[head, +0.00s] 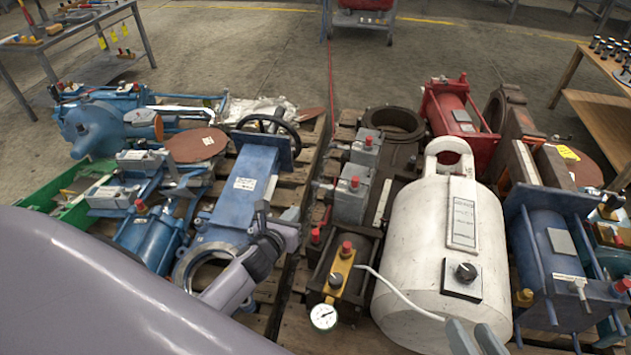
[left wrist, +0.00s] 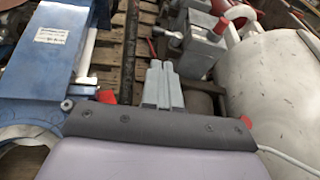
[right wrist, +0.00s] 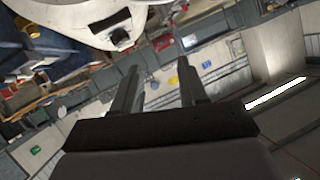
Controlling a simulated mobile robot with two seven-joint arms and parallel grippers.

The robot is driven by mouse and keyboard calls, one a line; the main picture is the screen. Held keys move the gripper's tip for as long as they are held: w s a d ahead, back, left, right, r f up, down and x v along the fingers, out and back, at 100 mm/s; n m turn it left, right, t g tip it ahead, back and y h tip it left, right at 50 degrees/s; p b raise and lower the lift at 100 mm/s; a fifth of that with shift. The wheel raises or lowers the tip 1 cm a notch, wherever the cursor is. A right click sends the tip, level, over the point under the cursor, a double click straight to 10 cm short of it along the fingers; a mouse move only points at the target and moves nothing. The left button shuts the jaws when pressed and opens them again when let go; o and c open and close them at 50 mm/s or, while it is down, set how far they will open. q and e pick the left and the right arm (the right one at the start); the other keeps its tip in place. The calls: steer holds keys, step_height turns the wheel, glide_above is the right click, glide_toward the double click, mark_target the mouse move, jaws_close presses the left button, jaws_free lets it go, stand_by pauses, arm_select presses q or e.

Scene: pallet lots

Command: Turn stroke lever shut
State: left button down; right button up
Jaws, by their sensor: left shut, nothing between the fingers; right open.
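No part in view is clearly marked as the stroke lever, so I cannot tell which one it is. A small pale lever-like handle (head: 580,290) sits on the front of the blue actuator (head: 553,245) at the right. My right gripper (head: 477,338) is low in front of the white tank (head: 425,255). Its fingers stand apart with nothing between them in the right wrist view (right wrist: 158,85).
The white tank carries a black knob (head: 466,271). A brass block with a red cap and gauge (head: 323,316) stands left of the tank, with a pale hose nearby. Pallets crowded with valves leave a narrow gap between them. A wooden table (head: 598,110) is at the right.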

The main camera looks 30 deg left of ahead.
arm_select(q)
steer(key=m+b, duration=0.1)
steer(key=b, duration=0.2)
glide_toward(315, 185)
steer(key=shift+b+x, duration=2.55)
steer(key=shift+x, duration=0.85)
steer(key=shift+d+f, duration=0.1)
arm_select(e)
steer(key=d+t, duration=0.1)
steer(key=n+t, duration=0.1)
steer(key=d, duration=0.1)
steer(key=shift+s+d+f+n+t+h, duration=0.15)
steer(key=shift+s+d+n+t+h, duration=0.15)
steer(key=shift+n+t, duration=0.1)
steer(key=shift+d+r, duration=0.1)
steer(key=shift+r, duration=0.1)
